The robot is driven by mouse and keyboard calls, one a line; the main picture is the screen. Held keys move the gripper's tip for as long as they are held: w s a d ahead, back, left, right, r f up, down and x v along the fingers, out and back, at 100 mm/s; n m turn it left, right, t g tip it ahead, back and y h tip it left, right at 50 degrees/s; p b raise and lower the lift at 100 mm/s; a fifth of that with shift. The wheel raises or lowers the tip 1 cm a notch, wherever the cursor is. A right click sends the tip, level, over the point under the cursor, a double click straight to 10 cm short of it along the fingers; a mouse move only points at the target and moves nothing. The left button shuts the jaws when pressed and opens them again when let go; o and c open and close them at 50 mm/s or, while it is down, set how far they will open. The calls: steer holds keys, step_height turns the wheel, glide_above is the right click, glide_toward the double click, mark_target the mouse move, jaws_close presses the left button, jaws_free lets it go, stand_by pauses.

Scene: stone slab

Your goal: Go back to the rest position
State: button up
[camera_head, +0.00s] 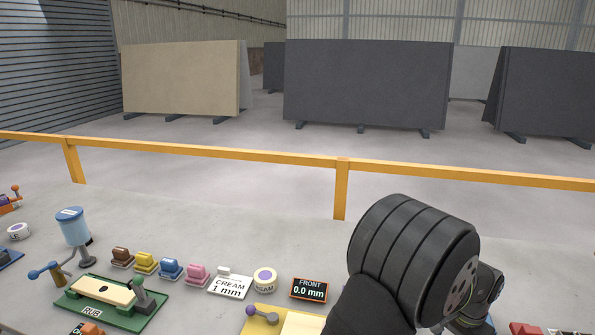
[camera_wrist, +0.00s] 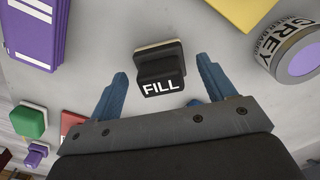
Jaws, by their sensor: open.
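My gripper (camera_wrist: 162,66) is open, with its two blue fingers spread apart in the wrist view. A black block labelled FILL (camera_wrist: 160,72), with a pale base, shows between the fingers from above. I cannot tell how far below the fingers it is, but nothing is gripped. In the head view my dark arm fills the lower right, and the fingers are hidden there.
In the wrist view, a tin labelled GREY (camera_wrist: 290,55) is at right, purple striped item (camera_wrist: 33,30) at upper left, and green block (camera_wrist: 29,121) at left. The head view shows a green RUB board (camera_head: 110,303), FRONT display (camera_head: 309,289) and orange rail (camera_head: 220,153).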

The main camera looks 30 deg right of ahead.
step_height(320, 180, up, 2)
steer(key=shift+r, duration=0.1)
steer(key=s+a+r, duration=0.5)
steer(key=s+r, duration=0.2)
steer(key=s, duration=0.4)
steer(key=w+a+f+n, duration=0.1)
steer(key=w+n, duration=0.1)
steer(key=w, duration=1.1)
steer(key=w+a+f+n, duration=0.1)
steer(key=w+a+n, duration=0.15)
steer(key=w, duration=0.95)
steer(key=w+a+f+n, duration=0.1)
steer(key=w+a+n, duration=0.1)
steer(key=w+a, duration=0.5)
steer(key=w+a+f+n, duration=0.1)
steer(key=w+a+n, duration=0.2)
steer(key=w+a, duration=0.4)
steer(key=w, duration=0.5)
steer(key=shift+w+a+f, duration=0.2)
steer(key=shift+w, duration=0.2)
steer(key=shift+n, duration=0.25)
